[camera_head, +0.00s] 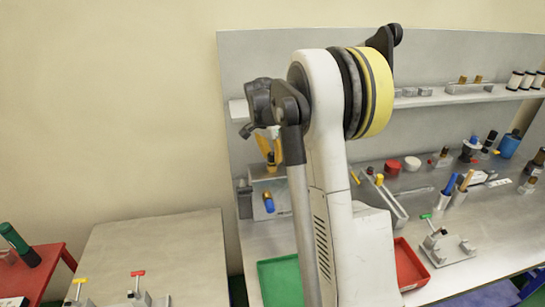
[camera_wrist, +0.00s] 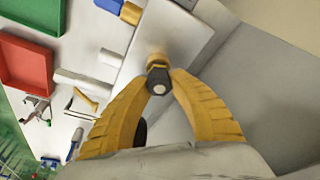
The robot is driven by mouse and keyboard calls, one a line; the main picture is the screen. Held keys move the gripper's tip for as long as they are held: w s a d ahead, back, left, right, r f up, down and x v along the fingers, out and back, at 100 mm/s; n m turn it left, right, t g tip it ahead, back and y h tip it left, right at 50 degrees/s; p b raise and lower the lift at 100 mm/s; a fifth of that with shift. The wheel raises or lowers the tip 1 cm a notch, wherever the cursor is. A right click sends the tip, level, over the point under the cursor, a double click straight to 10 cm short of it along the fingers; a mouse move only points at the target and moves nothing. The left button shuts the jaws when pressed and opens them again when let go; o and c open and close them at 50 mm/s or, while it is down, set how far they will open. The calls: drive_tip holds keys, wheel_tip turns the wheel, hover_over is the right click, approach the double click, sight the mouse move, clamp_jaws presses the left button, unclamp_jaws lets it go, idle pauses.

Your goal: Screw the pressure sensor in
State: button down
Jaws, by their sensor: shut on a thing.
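The pressure sensor (camera_wrist: 158,84), a dark hex body with a pale round end and a brass part behind it, is between the yellow fingertips of my gripper (camera_wrist: 160,80) in the wrist view. The gripper is shut on it. The brass part meets or lies close to the flat face of a grey block (camera_wrist: 185,35); I cannot tell whether its thread is engaged. In the head view my gripper (camera_head: 269,158) points down at the grey block (camera_head: 284,191), beside the back panel. The sensor is too small there to tell its tilt.
A blue fitting with a brass end (camera_head: 268,203) sits on the block's front, also in the wrist view (camera_wrist: 109,6). A green tray (camera_head: 281,280) and red tray (camera_head: 410,265) lie in front. My arm hides the bench's middle.

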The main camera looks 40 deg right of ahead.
drive_tip(key=m, duration=0.3)
drive_tip(key=m+g, duration=0.1)
drive_tip(key=m, duration=0.1)
drive_tip(key=shift+s+d+m, duration=0.1)
drive_tip(key=shift+s+m, duration=0.1)
drive_tip(key=shift+m, duration=0.2)
drive_tip(key=c, duration=1.2)
unclamp_jaws()
drive_tip(key=shift+d, duration=0.1)
drive_tip(key=shift+p+v, duration=2.25)
drive_tip(key=shift+v, duration=1.3)
drive_tip(key=shift+w+f, duration=0.1)
drive_tip(key=shift+w, duration=0.1)
drive_tip(key=v, duration=1.2)
drive_tip(key=shift+w, duration=0.2)
